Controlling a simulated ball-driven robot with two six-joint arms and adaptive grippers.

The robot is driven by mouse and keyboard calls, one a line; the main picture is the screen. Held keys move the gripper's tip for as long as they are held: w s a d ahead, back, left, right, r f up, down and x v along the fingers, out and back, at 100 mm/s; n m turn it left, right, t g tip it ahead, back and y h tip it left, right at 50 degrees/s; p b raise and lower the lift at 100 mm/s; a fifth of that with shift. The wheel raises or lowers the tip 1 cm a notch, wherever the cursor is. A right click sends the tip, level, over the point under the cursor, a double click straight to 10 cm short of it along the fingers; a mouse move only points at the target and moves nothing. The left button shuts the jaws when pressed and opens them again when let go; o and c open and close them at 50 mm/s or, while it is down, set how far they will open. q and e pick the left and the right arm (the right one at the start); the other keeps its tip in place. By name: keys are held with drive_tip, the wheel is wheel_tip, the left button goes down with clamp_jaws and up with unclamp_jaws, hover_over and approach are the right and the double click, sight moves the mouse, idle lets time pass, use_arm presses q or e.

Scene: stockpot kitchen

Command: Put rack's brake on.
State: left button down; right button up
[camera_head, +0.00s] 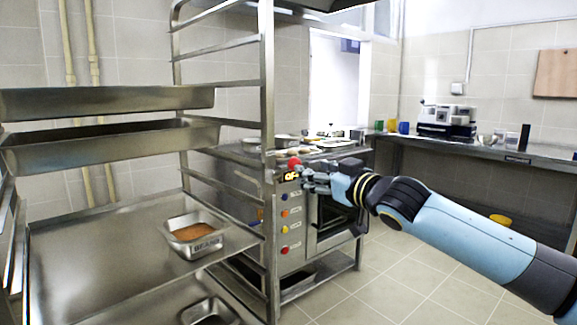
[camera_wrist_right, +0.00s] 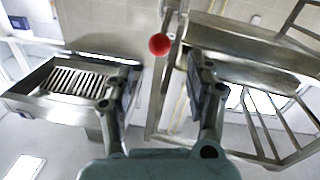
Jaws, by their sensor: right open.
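The metal rack (camera_head: 268,100) stands left of centre, with shelf rails and trays on it. A red ball knob (camera_head: 294,163) shows beside the rack's near right post; I take it for the brake's handle. Just below it is a small dark label with yellow letters (camera_head: 291,176), seemingly "OFF". My right gripper (camera_head: 308,178) is just right of the knob in the head view. In the right wrist view the red knob (camera_wrist_right: 159,44) lies ahead, between the lines of the open fingers (camera_wrist_right: 160,72), with nothing gripped. My left gripper is not in view.
An oven unit with coloured knobs (camera_head: 290,225) stands behind the rack. A counter (camera_head: 470,150) runs along the right. Tiled floor (camera_head: 390,285) is clear at centre right.

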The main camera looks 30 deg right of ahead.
sight(294, 164)
drive_tip(key=w+b, duration=0.2)
drive_tip(key=w, duration=0.6)
drive_tip(key=shift+w+f+b, duration=0.1)
drive_tip(key=shift+w+b, duration=0.25)
drive_tip(key=shift+w, duration=0.05)
clamp_jaws()
